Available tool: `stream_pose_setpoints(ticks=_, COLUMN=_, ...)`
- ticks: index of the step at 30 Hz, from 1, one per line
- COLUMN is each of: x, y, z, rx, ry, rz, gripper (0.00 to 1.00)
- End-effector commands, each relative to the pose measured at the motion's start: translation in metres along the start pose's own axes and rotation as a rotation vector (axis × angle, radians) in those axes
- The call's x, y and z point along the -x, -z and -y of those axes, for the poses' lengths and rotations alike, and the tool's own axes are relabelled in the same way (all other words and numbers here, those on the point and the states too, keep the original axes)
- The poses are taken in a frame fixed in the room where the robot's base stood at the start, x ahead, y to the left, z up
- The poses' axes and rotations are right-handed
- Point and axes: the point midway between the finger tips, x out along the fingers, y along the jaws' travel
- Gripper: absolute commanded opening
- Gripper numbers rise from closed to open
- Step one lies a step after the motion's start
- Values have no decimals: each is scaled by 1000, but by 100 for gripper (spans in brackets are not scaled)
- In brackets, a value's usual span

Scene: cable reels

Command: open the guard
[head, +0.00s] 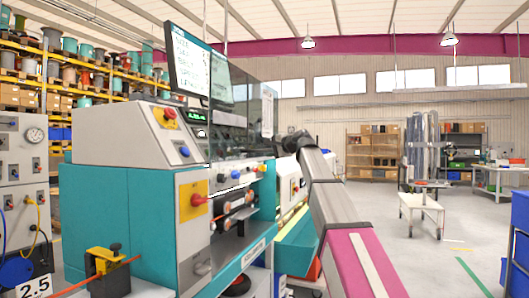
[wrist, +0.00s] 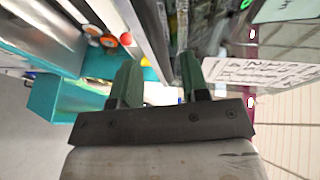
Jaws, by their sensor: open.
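The guard (head: 232,105) is a dark-tinted see-through panel on the upper front of the teal and grey machine (head: 130,190); it looks shut. My arm reaches up from the lower right, and its dark wrist is beside the guard's right end. My gripper (wrist: 160,82) shows in the wrist view with two green fingers apart. A long grey bar or panel edge (wrist: 153,35) runs beyond the fingers, between them in the picture. I cannot tell whether they touch it. No hold on anything shows. The fingers are hard to make out in the head view.
A monitor (head: 187,62) stands above the machine's left part. Red knobs (head: 198,200) and coloured buttons are on its front. A yellow and black clamp (head: 103,262) is at the lower left. Open floor lies right, with a white trolley (head: 420,205) farther back.

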Motion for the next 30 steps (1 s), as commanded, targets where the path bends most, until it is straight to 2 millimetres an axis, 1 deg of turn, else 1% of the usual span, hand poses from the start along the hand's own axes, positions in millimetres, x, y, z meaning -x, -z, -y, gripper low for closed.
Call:
stream_pose_setpoints(ticks=1, x=13, y=-2, z=-2, rx=0, ry=1, rz=-1, gripper=42)
stream_pose_setpoints(ticks=6, x=42, y=-2, z=-1, rx=1, ry=1, rz=-1, gripper=42)
stream_pose_setpoints(ticks=9, x=54, y=-1, z=-1, rx=0, ry=0, rz=-2, gripper=42)
stream_pose_setpoints(ticks=12, x=62, y=0, z=-1, rx=0, ry=0, rz=0, gripper=42)
stream_pose_setpoints(ticks=16, x=65, y=0, z=0, rx=0, ry=0, rz=1, gripper=42)
stream_pose_setpoints(ticks=27, x=65, y=0, z=0, rx=0, ry=0, rz=1, gripper=42)
stream_pose_setpoints(ticks=30, x=64, y=0, z=-4, rx=1, ry=-5, rz=0, gripper=42)
